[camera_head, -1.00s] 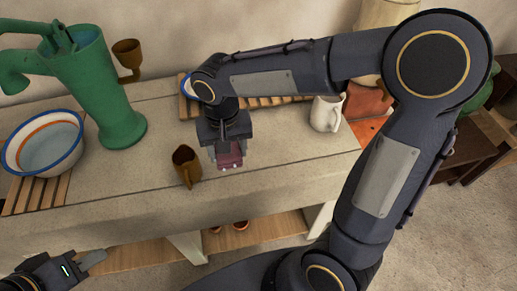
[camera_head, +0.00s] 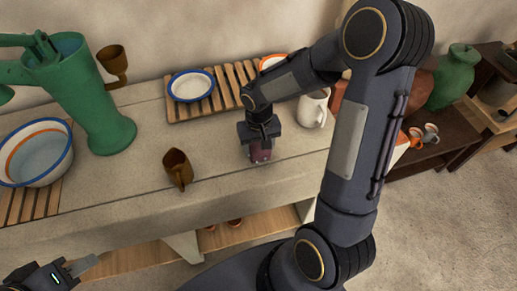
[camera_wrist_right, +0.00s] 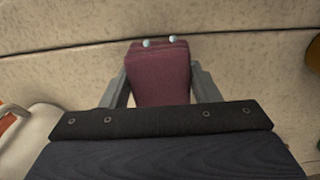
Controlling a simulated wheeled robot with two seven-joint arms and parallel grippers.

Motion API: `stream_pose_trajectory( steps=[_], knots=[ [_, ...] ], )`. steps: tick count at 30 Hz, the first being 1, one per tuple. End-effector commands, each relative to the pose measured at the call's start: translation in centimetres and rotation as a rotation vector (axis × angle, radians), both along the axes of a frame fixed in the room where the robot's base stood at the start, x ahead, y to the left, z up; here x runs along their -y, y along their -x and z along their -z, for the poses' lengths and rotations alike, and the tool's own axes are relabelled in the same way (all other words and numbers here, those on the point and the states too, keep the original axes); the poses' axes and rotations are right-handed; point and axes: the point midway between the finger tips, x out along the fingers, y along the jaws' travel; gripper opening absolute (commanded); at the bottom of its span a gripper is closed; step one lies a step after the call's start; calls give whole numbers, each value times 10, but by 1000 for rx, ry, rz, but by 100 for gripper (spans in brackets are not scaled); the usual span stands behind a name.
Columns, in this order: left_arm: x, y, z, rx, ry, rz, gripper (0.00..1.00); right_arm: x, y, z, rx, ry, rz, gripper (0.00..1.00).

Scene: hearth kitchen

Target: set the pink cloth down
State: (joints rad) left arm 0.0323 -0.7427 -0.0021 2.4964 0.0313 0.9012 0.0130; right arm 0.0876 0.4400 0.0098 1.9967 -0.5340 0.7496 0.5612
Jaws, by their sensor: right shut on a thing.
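The pink cloth (camera_head: 261,153) is a small dark-pink folded piece in my right gripper (camera_head: 260,150), over the stone counter. In the right wrist view the cloth (camera_wrist_right: 160,73) sits between the two grey fingers (camera_wrist_right: 160,88), which press on its sides. Two small pale round spots show at its far end. I cannot tell whether the cloth touches the counter. My left gripper (camera_head: 80,268) is at the lower left, in front of the counter; its finger opening is not clear.
The counter (camera_head: 225,180) has bare room around the cloth. A brown jug (camera_head: 178,168) stands to the left and a white pitcher (camera_head: 313,108) to the right. Behind is a slatted rack (camera_head: 232,82) with a blue-rimmed dish (camera_head: 190,86). A green pump (camera_head: 95,100) and basin (camera_head: 37,155) stand left.

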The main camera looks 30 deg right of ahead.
Motion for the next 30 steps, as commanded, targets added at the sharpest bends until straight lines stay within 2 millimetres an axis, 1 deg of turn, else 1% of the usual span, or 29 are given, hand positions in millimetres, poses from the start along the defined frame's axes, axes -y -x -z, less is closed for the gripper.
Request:
stream_pose_trajectory(
  steps=[1, 4, 12, 16, 17, 21, 22, 30],
  knots=[
    [0, 0, 1, 0, 0, 0, 33, -1, 1, 9, -6, 0, -1, 34],
    [0, 0, 1, 0, 0, 0, 33, -1, 1, 19, -3, -1, -2, 34],
    [0, 0, 1, 0, 0, 0, 33, -1, 0, 20, 0, -1, -1, 34],
    [0, 0, 5, 0, 0, 0, 33, -1, 0, 25, 0, -1, -1, 34],
    [0, 0, 5, 0, 0, 0, 33, -1, 0, 24, 0, -1, -1, 57],
    [0, 0, 4, 0, 0, 0, 33, -1, 0, 23, -1, -1, -1, 75],
    [0, 0, 4, 0, 0, 0, 33, -1, 0, 23, -1, -1, -1, 78],
    [0, 0, 3, 0, 0, 0, 33, -1, 0, 22, -1, -1, -1, 78]
  ],
)
